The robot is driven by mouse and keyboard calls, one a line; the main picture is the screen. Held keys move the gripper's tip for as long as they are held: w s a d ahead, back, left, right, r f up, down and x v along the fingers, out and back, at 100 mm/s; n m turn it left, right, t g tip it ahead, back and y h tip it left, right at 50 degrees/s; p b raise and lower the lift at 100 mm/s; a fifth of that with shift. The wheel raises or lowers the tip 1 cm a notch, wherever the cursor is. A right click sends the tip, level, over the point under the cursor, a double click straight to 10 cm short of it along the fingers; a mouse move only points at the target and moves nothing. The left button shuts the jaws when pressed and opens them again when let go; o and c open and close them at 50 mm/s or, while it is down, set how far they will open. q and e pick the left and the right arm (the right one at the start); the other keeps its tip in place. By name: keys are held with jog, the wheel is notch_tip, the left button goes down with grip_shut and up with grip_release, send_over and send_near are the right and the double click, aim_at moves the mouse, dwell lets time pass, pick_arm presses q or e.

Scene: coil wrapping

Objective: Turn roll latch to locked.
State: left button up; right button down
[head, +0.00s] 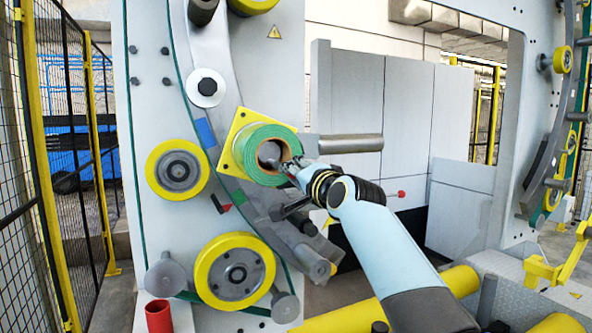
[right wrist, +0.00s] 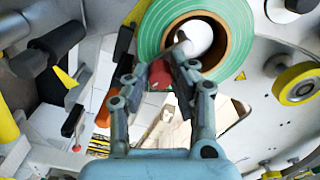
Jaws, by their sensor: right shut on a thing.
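The green-edged roll (head: 258,142) with a brown core sits on a spindle in front of a yellow plate (head: 227,150). The roll also shows in the right wrist view (right wrist: 152,35), with the pale spindle end (right wrist: 194,40) inside its core. My right gripper (head: 291,167) is at the lower right of the core in the head view. In the right wrist view its fingers (right wrist: 163,72) are shut on a small latch (right wrist: 160,74) that looks red, just at the front of the core. The fingers partly hide the latch. My left gripper is not in view.
Yellow-rimmed rollers (head: 177,170) are beside and below the roll. A grey bar (head: 350,143) sticks out to the right. A yellow mesh fence (head: 60,130) stands at left.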

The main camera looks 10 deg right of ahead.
jog(key=shift+f, duration=0.25)
jog(key=c, duration=1.1)
grip_release()
jog(key=shift+a, duration=0.1)
jog(key=s, duration=0.4)
jog(key=s+d, duration=0.1)
jog(key=s, duration=0.3)
jog(key=s+d, duration=0.1)
jog(key=s, duration=0.2)
jog(key=shift+s+d+r, duration=0.15)
jog(key=shift+s, duration=0.25)
